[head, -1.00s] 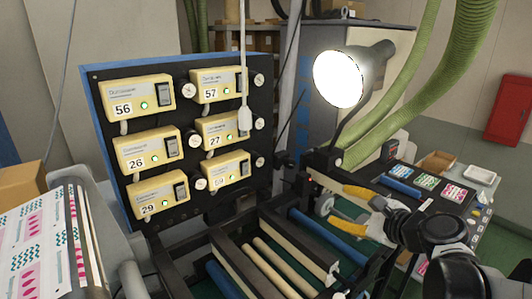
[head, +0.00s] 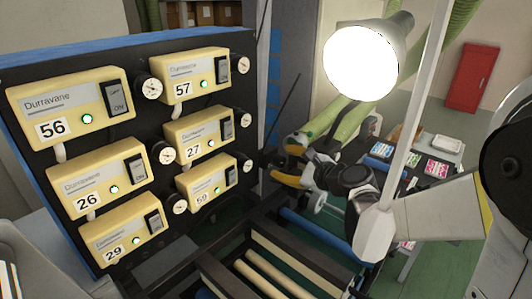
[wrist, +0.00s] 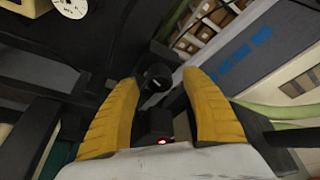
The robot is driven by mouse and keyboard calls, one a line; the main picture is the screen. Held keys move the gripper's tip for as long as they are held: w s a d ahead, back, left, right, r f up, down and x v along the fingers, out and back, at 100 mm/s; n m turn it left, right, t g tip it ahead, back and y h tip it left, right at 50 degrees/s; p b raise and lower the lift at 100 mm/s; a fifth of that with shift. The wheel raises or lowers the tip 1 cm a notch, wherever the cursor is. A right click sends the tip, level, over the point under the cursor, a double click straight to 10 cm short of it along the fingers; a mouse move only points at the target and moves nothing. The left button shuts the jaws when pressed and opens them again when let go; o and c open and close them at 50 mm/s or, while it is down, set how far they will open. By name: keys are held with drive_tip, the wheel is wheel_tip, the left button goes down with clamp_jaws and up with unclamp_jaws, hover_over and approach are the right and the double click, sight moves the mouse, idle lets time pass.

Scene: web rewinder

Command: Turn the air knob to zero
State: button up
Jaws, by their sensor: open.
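My gripper (head: 278,163) has two yellow fingers. They are spread apart and point left, near the lower right side of the dark control panel (head: 262,50). In the wrist view a small black round knob (wrist: 157,76) with a pale mark shows between and just beyond the open fingertips (wrist: 160,80). It looks like the air knob; its setting is too small to read. I see no finger touching it. In the head view I cannot make the knob out clearly near the fingers.
The panel carries several yellow numbered boxes (head: 68,115) with green lights and small gauges (head: 243,165). A bright lamp (head: 360,62) hangs behind my arm. Rollers (head: 270,275) lie below. A partly cut-off gauge (wrist: 72,6) and a red light (wrist: 162,141) show in the wrist view.

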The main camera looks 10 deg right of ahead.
drive_tip(key=shift+x, duration=1.4)
drive_tip(key=shift+s, duration=0.2)
drive_tip(key=shift+c, duration=1.4)
drive_tip(key=c, duration=0.9)
drive_tip(key=shift+f+n+t+b, duration=0.3)
drive_tip(key=shift+n+b, duration=0.2)
drive_tip(key=shift+b, duration=0.5)
drive_tip(key=shift+n+t+h+b, duration=0.3)
drive_tip(key=shift+n+h+b, duration=0.1)
drive_tip(key=shift+b, duration=0.15)
drive_tip(key=shift+r+n+t+b, duration=0.4)
drive_tip(key=shift+n+b, duration=0.2)
drive_tip(key=shift+n, duration=0.2)
drive_tip(key=o, duration=1.2)
